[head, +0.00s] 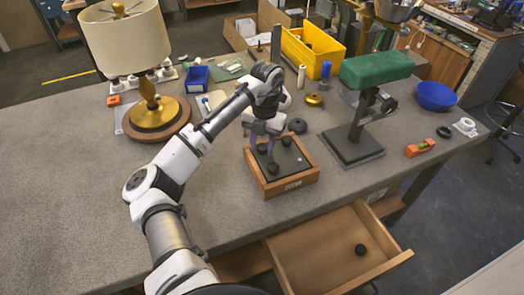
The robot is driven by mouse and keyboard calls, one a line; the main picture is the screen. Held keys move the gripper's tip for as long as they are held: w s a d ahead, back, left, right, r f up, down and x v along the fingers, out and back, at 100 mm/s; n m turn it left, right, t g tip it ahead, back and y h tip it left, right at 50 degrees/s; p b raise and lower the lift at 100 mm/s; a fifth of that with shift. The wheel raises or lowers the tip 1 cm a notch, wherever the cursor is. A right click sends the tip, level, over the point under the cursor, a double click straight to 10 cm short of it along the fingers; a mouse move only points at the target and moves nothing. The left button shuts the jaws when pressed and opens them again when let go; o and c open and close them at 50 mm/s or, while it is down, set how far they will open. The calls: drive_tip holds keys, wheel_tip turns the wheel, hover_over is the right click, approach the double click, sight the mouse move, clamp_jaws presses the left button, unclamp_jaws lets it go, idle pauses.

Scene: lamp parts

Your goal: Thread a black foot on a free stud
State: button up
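A shallow wooden box (309,176) holds a dark plate (287,172) near the front edge of the table. Black round feet sit on the plate: one at the back right (286,141), one at the front left (272,168), and one at the back left (262,148). A small pale stud (299,161) stands bare at the front right. My gripper (262,150) points down over the back left corner, its fingers around or just beside the foot there. Whether they grip it is too small to tell. Another black foot (360,249) lies in the open drawer.
The drawer (318,263) sticks out below the table's front edge. A green-topped stand (352,146) rises right of the box. A lamp (150,115) stands at the left. A black round piece (297,126) lies behind the box. The table's front left is clear.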

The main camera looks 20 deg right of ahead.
drive_tip(key=shift+o, duration=1.4)
drive_tip(key=shift+w, duration=0.1)
drive_tip(key=shift+r, duration=0.1)
drive_tip(key=shift+r, duration=0.1)
wheel_tip(320, 180, up, 14)
drive_tip(key=w+d+b, duration=0.1)
drive_tip(key=shift+w+d+f, duration=0.25)
